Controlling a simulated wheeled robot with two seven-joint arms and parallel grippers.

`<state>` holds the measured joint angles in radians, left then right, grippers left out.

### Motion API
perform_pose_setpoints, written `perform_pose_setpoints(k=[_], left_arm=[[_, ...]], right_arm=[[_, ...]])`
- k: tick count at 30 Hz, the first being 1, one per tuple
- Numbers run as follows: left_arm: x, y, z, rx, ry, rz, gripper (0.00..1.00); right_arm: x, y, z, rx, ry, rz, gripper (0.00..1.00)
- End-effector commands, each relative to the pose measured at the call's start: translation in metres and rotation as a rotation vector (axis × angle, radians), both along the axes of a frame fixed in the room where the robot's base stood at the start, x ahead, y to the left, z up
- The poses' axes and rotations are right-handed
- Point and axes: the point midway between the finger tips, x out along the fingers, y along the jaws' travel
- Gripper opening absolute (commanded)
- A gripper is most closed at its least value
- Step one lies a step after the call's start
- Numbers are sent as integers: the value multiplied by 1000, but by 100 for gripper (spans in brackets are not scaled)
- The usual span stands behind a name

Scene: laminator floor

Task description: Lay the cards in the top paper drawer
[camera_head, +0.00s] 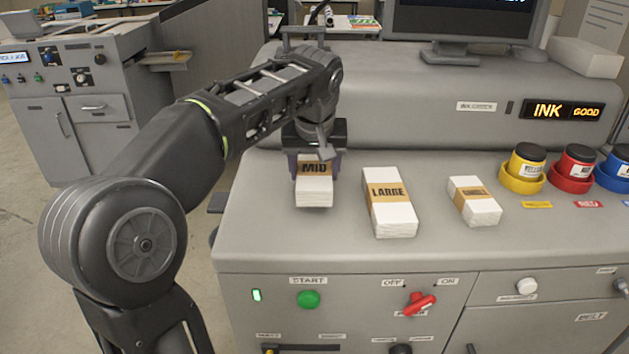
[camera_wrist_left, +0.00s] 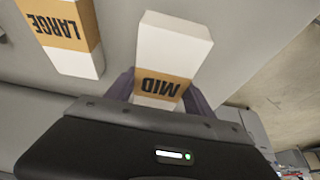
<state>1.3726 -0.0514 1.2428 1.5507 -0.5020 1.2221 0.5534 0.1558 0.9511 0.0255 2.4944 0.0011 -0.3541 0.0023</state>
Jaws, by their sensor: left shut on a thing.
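A white stack of cards with a brown band marked MID (camera_head: 314,190) is at the left end of the machine's grey top. My left gripper (camera_head: 316,160) is shut on this MID stack, one finger on each side of it. The MID stack also shows in the left wrist view (camera_wrist_left: 172,45), between the purple-grey fingers. Whether it touches the surface below, I cannot tell. A stack marked LARGE (camera_head: 390,205) lies to its right, and a smaller banded stack (camera_head: 474,202) lies further right. The top paper drawer cannot be made out for certain. My right gripper is not in view.
Yellow (camera_head: 524,170), red (camera_head: 573,170) and blue ink pots stand at the right of the machine top. A monitor (camera_head: 460,30) stands at the back. The front panel has a green START button (camera_head: 308,299) and a red switch (camera_head: 418,304). A grey cabinet machine (camera_head: 80,100) stands at the left.

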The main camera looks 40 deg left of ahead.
Motion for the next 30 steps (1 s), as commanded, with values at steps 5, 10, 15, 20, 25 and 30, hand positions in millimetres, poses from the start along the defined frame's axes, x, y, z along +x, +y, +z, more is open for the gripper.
perform_pose_setpoints(k=[5, 10, 15, 20, 25, 30], left_arm=[[2, -2, 40, -3, -6, -5, 0], [1, -1, 63, -1, -4, -2, 0], [0, -1, 67, -1, -1, -1, 0], [0, 0, 66, -1, -1, 0, 0], [0, 0, 66, -1, -1, 0, 0], [0, 0, 66, 0, -1, 0, 0]], right_arm=[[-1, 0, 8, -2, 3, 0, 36], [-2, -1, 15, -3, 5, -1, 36], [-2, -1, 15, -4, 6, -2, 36], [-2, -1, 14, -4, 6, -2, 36], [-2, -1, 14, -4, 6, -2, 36], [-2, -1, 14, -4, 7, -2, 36]])
